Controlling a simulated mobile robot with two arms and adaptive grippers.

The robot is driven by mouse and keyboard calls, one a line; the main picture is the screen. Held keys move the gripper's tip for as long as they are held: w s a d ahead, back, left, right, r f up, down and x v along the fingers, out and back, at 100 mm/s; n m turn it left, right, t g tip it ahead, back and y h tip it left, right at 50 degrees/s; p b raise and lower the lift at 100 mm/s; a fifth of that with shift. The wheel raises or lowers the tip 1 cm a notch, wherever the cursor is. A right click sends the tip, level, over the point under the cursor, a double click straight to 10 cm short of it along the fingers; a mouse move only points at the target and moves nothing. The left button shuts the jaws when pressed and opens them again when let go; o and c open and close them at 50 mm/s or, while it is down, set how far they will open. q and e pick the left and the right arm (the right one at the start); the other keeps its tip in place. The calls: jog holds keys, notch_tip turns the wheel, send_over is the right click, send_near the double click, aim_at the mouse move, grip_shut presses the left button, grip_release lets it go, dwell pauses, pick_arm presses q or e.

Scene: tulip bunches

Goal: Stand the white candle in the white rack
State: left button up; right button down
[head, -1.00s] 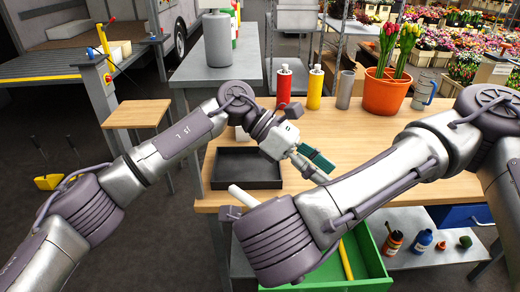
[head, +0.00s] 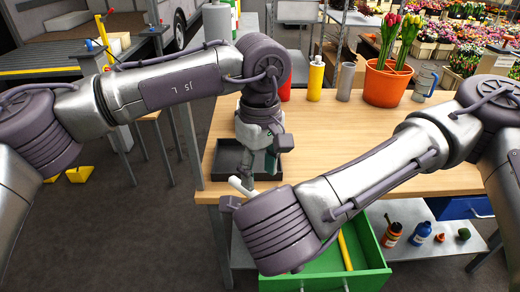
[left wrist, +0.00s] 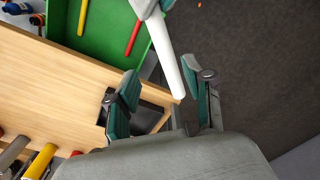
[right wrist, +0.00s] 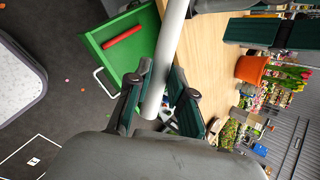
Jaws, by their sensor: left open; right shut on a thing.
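The white candle (head: 241,187) sticks out past the end of my right arm, at the table's front left edge. My right gripper (right wrist: 158,88) is shut on it; the head view hides this gripper behind my arm. My left gripper (head: 259,173) points down just above the candle and is open. In the left wrist view, the candle's free end (left wrist: 175,78) reaches between the spread fingers of my left gripper (left wrist: 160,92); I cannot tell whether they touch it. I cannot make out the white rack in any view now.
A dark tray (head: 227,160) lies on the wooden table (head: 330,145) behind my left gripper. An open green drawer (head: 375,262) below holds a yellow stick (head: 345,252) and a red one (right wrist: 123,41). Bottles and an orange tulip pot (head: 387,84) stand at the back.

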pick_arm(q)
jog(key=shift+f, duration=2.7)
grip_shut()
pick_arm(e)
jog(key=c, duration=0.9)
grip_release()
jog(key=shift+c, duration=0.2)
